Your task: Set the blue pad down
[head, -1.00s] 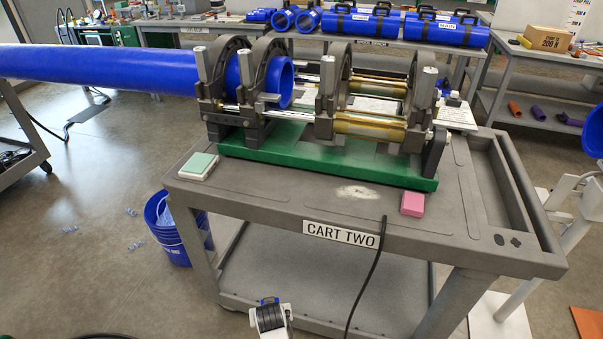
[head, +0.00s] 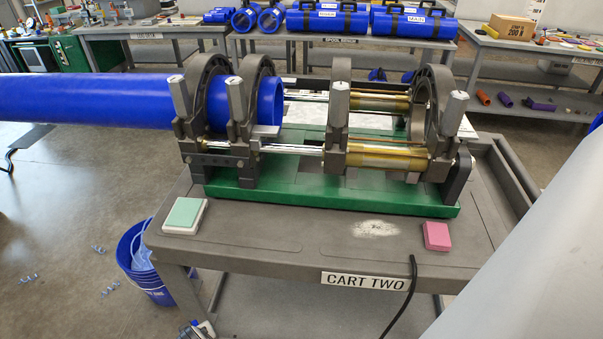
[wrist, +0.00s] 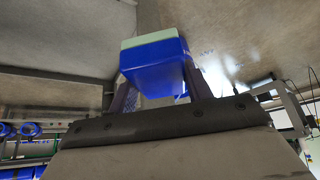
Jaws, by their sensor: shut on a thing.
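The blue pad (wrist: 155,78) is held between the two fingers of my gripper (wrist: 160,86) in the wrist view. It is a blue block with a pale green layer along its upper edge. My gripper is shut on it, and I see no surface touching it. In the head view only a small blue and white piece shows at the bottom edge, left of the cart's front; I cannot tell whether it is my gripper with the pad. The grey cart (head: 290,235), labelled CART TWO, stands ahead.
On the cart top, a pale green pad on a white base (head: 185,216) lies left and a pink block (head: 436,236) right. Between them the front strip is clear, with a whitish smudge. A green-based pipe clamp machine (head: 300,198) holds a blue pipe (head: 90,98). A blue bucket (head: 145,275) stands left.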

